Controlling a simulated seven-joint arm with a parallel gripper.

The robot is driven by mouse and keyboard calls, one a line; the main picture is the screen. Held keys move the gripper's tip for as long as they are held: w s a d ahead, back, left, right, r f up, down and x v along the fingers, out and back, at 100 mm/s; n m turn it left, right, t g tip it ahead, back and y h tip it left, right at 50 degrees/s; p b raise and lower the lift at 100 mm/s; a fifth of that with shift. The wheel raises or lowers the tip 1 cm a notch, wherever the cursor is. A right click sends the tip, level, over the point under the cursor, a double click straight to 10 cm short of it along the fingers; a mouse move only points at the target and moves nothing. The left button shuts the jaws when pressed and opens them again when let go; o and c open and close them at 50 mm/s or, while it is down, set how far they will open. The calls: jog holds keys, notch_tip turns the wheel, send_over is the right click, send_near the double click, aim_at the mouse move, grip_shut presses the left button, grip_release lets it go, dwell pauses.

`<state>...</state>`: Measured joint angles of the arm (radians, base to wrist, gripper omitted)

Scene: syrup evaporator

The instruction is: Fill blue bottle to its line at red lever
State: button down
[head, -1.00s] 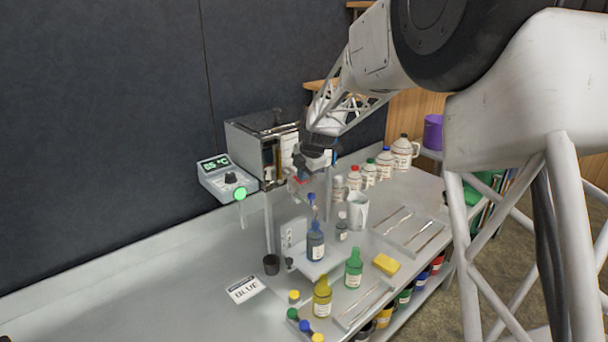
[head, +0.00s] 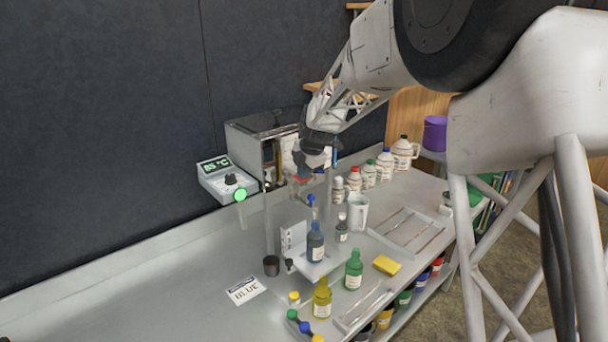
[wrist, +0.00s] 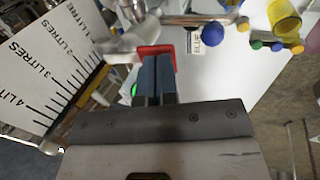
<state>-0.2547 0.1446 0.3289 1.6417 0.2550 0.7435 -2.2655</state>
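The blue bottle (head: 315,242) stands upright on a small stand below the evaporator's outlet. Its fill line and liquid level are too small to read. A blue ball (head: 311,198) shows just above it, and also in the wrist view (wrist: 213,34). The red lever (head: 303,180) is at the outlet, mostly hidden by my gripper (head: 304,172). In the wrist view my gripper (wrist: 156,60) has its two fingers together, with their tips against or just over the red lever (wrist: 154,49). I see nothing held between them.
A green bottle (head: 353,270) and a yellow bottle (head: 322,298) stand in front. A white mug (head: 358,212) and tray (head: 410,232) are right. A litre scale (wrist: 50,65) is close beside my gripper. The left bench is clear.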

jog(key=shift+r, duration=0.2)
dwell(0.4)
jog(key=w+a+r+v, duration=0.1)
jog(key=w+a+v, duration=0.1)
jog(key=v, duration=1.1)
jog(key=shift+r, duration=0.3)
jog(key=shift+s, duration=0.1)
jog(key=shift+d, duration=0.1)
jog(key=s+d+m+h, duration=0.1)
jog(key=s+d+m, duration=0.65)
jog(key=s, duration=0.55)
jog(key=s+d+m, duration=0.6)
jog(key=s+d, duration=0.2)
jog(key=s, duration=0.4)
jog(key=s+d+f+m, duration=0.2)
jog(key=s+f+m, duration=0.1)
jog(key=s, duration=0.5)
jog(key=s+d+f+m+h, duration=0.1)
jog(key=s+d+f+m, duration=0.2)
jog(key=s+m, duration=0.3)
jog(key=s+d+f+m+h, duration=0.1)
jog(key=s+d+f+m, duration=0.2)
jog(key=s, duration=0.9)
jog(key=shift+s+m, duration=0.2)
jog(key=shift+m, duration=0.65)
